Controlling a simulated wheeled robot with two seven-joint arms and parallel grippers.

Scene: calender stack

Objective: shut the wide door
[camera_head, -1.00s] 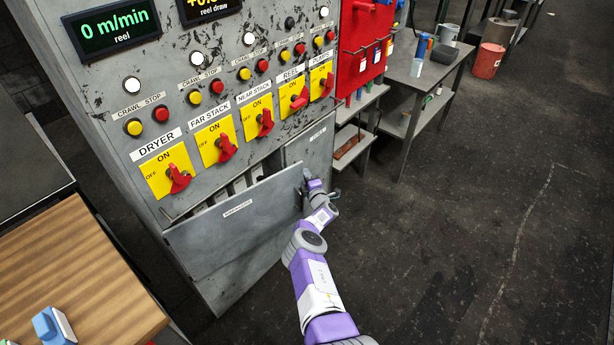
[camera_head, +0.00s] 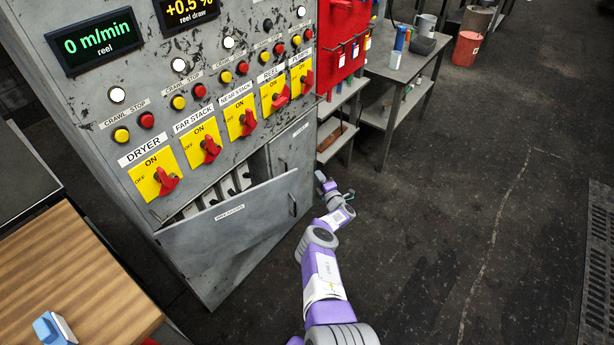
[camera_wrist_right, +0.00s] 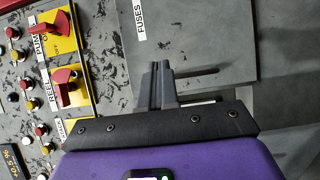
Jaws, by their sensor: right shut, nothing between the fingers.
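The wide door (camera_head: 245,222), a grey panel with a small label, stands ajar at the lower front of the control cabinet. A gap along its top shows pale breakers (camera_head: 226,188) inside. Its dark handle (camera_head: 292,205) is near the free right edge. My right gripper (camera_head: 322,181) is to the right of that edge, apart from it, in front of the cabinet's right side. In the right wrist view the gripper's fingers (camera_wrist_right: 162,75) are together and empty, in front of the narrow door labelled FUSES (camera_wrist_right: 200,40). My left gripper is not in view.
Red rotary switches (camera_head: 167,181) on yellow plates line the cabinet above the door. A grey bench (camera_head: 392,65) and a small shelf (camera_head: 335,140) stand to the right. A wooden table (camera_head: 70,275) is at lower left.

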